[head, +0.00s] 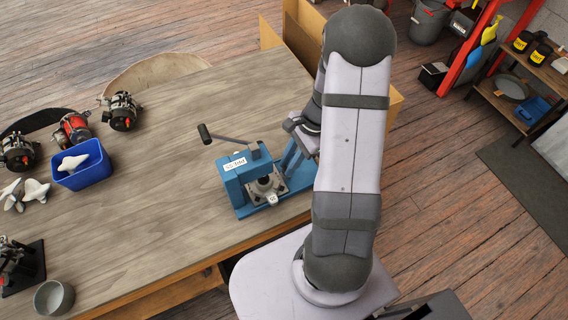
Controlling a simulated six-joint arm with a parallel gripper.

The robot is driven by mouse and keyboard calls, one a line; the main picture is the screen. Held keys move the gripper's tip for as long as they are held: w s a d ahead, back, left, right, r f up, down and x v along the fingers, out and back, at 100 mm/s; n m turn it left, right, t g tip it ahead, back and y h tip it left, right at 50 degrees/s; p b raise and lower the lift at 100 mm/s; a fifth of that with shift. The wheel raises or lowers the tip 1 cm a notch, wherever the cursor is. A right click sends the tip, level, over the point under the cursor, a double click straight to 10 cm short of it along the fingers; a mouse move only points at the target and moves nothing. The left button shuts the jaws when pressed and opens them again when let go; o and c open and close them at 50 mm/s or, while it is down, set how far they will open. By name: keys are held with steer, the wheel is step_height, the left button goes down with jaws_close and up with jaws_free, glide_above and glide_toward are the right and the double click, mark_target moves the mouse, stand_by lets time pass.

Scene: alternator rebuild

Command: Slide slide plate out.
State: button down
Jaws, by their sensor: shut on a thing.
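The blue bench press (233,184) stands on the wooden table near its front edge, with a white label on its upper block and a lever (226,137) with a black grip reaching up to the left. The slide plate (272,200) shows low at the front of the press, with a grey metal part (264,186) above it. My own arm hides much of the gripper, and the exact contact is too small to see.
A blue bin (86,178) with pale parts stands at the left, with loose pale pieces beside it. Several alternators (74,130) lie at the far left. A grey bowl (54,298) is at the front left. The table middle is clear. A cardboard box (303,30) is behind.

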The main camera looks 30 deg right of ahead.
steer(key=d, duration=1)
steer(key=shift+w+r+p, duration=0.1)
steer(key=shift+p, duration=0.3)
steer(key=c, duration=1.6)
jaws_free()
steer(key=shift+d, duration=0.15)
steer(key=shift+b+v, duration=1)
steer(key=shift+v, duration=2.6)
